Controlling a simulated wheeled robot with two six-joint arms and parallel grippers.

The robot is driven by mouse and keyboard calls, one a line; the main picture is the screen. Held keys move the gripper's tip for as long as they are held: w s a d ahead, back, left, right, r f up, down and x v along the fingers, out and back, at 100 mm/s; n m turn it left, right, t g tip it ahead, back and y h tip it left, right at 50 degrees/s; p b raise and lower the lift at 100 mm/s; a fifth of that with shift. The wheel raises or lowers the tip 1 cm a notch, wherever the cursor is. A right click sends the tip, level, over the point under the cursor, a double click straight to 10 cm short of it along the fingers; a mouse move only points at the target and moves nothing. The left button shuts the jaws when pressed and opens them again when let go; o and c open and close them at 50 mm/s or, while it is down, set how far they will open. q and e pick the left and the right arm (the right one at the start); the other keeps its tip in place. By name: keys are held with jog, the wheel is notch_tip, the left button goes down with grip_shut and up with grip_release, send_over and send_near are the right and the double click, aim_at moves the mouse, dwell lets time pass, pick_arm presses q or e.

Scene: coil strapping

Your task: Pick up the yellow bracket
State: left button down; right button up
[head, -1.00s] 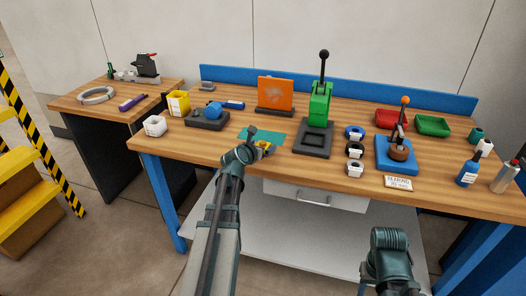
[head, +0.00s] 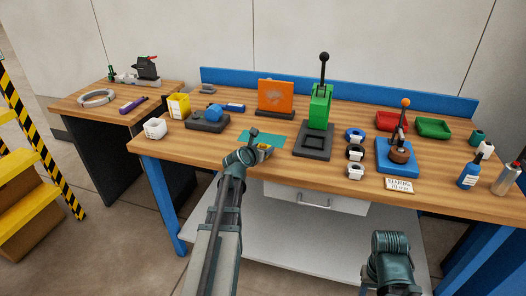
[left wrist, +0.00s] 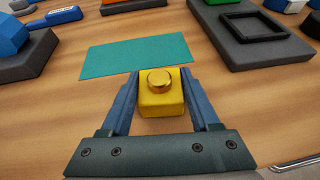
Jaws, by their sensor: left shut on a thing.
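The yellow bracket (left wrist: 160,98) sits between the two fingers of my left gripper (left wrist: 161,92) in the left wrist view. It is a small yellow block with a round brass-coloured piece on top. The fingers are shut on its sides. In the head view my left gripper (head: 259,146) is at the near edge of the teal mat (head: 272,138), and only a bit of the bracket (head: 265,147) shows beside it. Whether the bracket touches the table is hard to tell. My right arm is low at the front right of the head view; its fingers are not visible.
Beyond the teal mat stands an orange panel (head: 276,96). A green press (head: 320,107) on a dark base is to the right, with several rings beside it. A dark fixture with a blue knob (head: 214,115) is to the left. Bare wood surrounds the mat.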

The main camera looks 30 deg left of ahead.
aim_at(263, 147)
pick_arm(q)
jog(key=shift+r, duration=0.1)
jog(key=shift+r+p, duration=0.6)
jog(key=shift+p, duration=0.1)
notch_tip(263, 147, up, 3)
jog(key=p, duration=0.3)
jog(key=s+d, duration=0.1)
jog(key=d, duration=0.4)
jog(key=s+d, duration=0.2)
jog(key=d, duration=0.3)
jog(key=s+d, duration=0.1)
jog(key=d, duration=0.4)
jog(key=shift+s+d+r+p, duration=0.2)
jog(key=shift+s+r+p, duration=0.1)
